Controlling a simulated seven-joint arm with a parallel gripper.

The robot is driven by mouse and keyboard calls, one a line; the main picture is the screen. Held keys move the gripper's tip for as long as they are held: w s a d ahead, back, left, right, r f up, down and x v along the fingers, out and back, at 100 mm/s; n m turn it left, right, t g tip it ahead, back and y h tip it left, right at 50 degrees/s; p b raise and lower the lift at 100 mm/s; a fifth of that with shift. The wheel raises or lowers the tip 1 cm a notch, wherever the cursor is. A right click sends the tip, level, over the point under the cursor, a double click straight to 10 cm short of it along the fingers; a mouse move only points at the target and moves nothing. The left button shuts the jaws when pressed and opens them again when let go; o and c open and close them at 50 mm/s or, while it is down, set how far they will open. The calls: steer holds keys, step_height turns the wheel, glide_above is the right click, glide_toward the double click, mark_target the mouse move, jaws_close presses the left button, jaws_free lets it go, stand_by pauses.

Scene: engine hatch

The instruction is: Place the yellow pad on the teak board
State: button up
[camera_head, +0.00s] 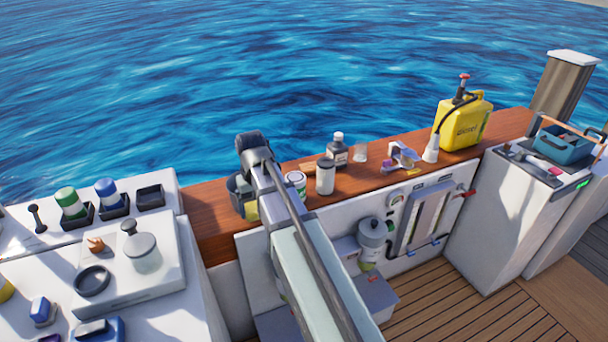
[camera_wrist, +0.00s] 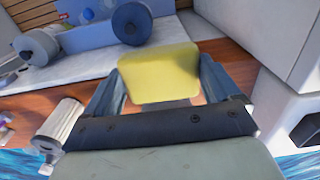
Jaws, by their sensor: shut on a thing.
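The yellow pad (camera_wrist: 158,72) is held between the two blue-grey fingers of my gripper (camera_wrist: 160,88) in the wrist view. In the head view only a small yellow part of the pad (camera_head: 252,211) shows below my gripper (camera_head: 242,192), which is partly behind my arm. The gripper is over the left part of a long reddish-brown wooden top (camera_head: 208,222), seemingly the teak board. Wood also shows on both sides of the gripper in the wrist view (camera_wrist: 38,104). I cannot tell whether the pad touches the wood.
A white console (camera_head: 190,290) with bottles stands at left. Bare wood lies between console and gripper. Water lies behind.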

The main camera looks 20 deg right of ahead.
step_height(320, 180, up, 3)
steer(key=shift+f, duration=0.2)
steer(key=shift+w+d+r+m, duration=0.15)
steer(key=shift+w+m, duration=0.15)
steer(key=shift+w, duration=0.1)
steer(key=shift+w+d+m, duration=0.3)
steer(key=shift+w+m, duration=0.45)
steer(key=shift+m, duration=0.15)
steer(key=w+d+m, duration=0.2)
steer(key=w+m, duration=0.2)
steer(key=m, duration=0.1)
steer(key=w+d+m, duration=0.3)
steer(key=w+m, duration=0.2)
steer(key=m, duration=0.1)
steer(key=w+d+m, duration=0.2)
steer(key=w+m, duration=0.3)
steer(key=shift+w+d+r, duration=0.15)
steer(key=shift+d+r, duration=0.05)
steer(key=w+d+m, duration=1)
steer(key=w+m, duration=0.3)
steer(key=m, duration=0.4)
steer(key=shift+s+a+f, duration=0.1)
steer(key=shift+a+f, duration=0.05)
steer(key=shift+f, duration=7.7)
